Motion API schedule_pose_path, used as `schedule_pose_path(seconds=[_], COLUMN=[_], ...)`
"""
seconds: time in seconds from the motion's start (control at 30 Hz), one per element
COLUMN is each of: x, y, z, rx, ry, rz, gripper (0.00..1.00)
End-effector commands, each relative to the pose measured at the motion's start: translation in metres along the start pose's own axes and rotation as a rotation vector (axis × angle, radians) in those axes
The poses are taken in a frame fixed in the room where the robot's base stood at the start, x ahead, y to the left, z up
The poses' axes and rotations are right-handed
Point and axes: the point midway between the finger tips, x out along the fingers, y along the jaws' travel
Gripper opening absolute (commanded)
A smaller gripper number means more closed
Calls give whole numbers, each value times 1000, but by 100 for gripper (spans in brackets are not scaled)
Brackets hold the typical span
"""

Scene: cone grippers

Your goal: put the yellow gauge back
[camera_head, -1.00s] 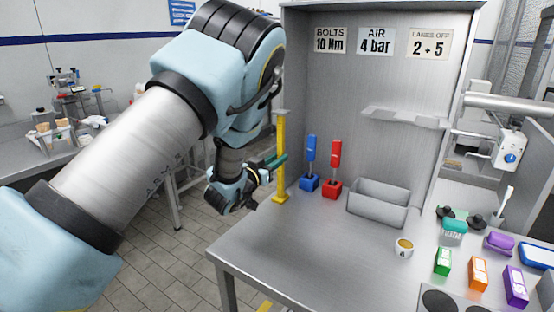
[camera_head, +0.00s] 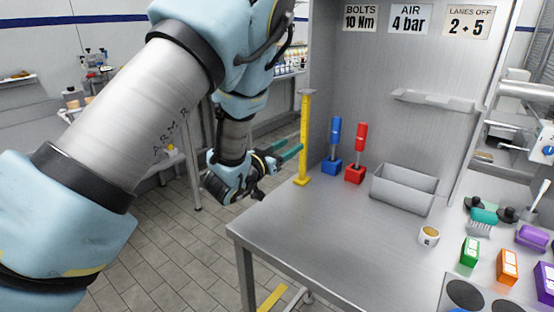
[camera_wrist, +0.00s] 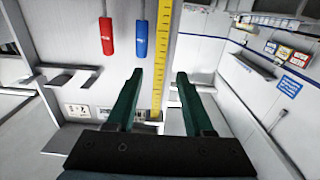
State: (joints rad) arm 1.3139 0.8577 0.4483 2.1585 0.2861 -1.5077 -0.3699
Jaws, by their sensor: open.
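The yellow gauge (camera_head: 304,140) stands upright on the left edge of the steel table, with a yellow foot and a small grey plate at its top. My gripper (camera_head: 291,151) is just left of it at mid height, green fingers pointing toward it. In the wrist view the gauge (camera_wrist: 162,45) is a yellow strip with tick marks, lined up between the two open fingers (camera_wrist: 160,75). The fingers are apart and hold nothing. I cannot tell exactly how far the fingertips are from the gauge.
A blue tool (camera_head: 334,145) and a red tool (camera_head: 358,152) stand in matching blocks right of the gauge. A grey bin (camera_head: 403,190), a cup (camera_head: 429,236) and coloured boxes (camera_head: 507,267) are further right. The table front (camera_head: 320,220) is clear.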

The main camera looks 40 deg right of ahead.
Motion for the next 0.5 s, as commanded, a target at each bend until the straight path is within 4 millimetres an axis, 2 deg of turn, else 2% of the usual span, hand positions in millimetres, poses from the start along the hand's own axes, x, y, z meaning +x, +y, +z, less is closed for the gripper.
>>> schedule_pose_path(seconds=[0.1, 0.23, 0.5], x=[-25, -44, -58], y=[-1, -1, 0], z=[3, 2, 0], rx=[-2, -1, 0], ry=[0, 0, 0], rz=[-3, -2, 1], gripper=[52, 52, 52])
